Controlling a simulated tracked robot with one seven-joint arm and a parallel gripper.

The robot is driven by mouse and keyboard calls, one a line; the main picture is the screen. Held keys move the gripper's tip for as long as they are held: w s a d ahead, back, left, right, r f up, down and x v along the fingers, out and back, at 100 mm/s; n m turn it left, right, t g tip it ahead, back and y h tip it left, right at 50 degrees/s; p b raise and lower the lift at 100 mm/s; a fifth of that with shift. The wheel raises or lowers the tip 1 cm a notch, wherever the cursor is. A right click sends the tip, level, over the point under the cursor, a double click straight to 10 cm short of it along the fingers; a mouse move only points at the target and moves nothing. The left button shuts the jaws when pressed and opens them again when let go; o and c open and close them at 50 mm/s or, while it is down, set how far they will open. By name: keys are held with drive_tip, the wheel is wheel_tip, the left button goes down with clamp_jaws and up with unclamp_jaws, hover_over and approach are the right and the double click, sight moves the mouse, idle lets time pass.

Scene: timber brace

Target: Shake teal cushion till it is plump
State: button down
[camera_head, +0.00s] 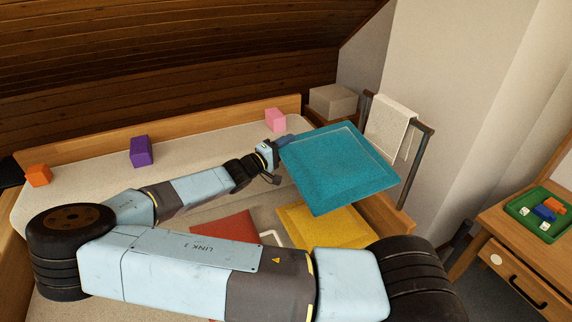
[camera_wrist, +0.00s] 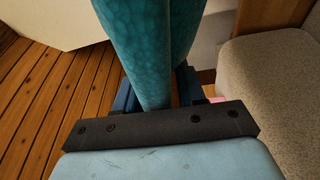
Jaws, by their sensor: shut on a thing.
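The teal cushion (camera_head: 340,167) is a flat square with a raised border. It hangs tilted in the air above the right end of the bed. My gripper (camera_head: 283,143) is shut on its left edge. In the wrist view the teal cushion (camera_wrist: 143,45) rises from between the jaws of my gripper (camera_wrist: 160,92), its cloth pinched there. The far side of the cushion is hidden.
A yellow cushion (camera_head: 322,232) and a red cushion (camera_head: 228,227) lie below, partly behind my arm. Orange (camera_head: 38,175), purple (camera_head: 141,151) and pink (camera_head: 275,119) blocks stand along the back. A rack with a white cloth (camera_head: 391,128) is close on the right. A desk holds a green tray (camera_head: 519,228).

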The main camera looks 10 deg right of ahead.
wheel_tip(320, 180, up, 15)
drive_tip(key=shift+r, duration=0.2)
idle(0.6)
wheel_tip(320, 180, up, 7)
wheel_tip(320, 180, down, 7)
idle(1.0)
drive_tip(key=shift+f, duration=0.1)
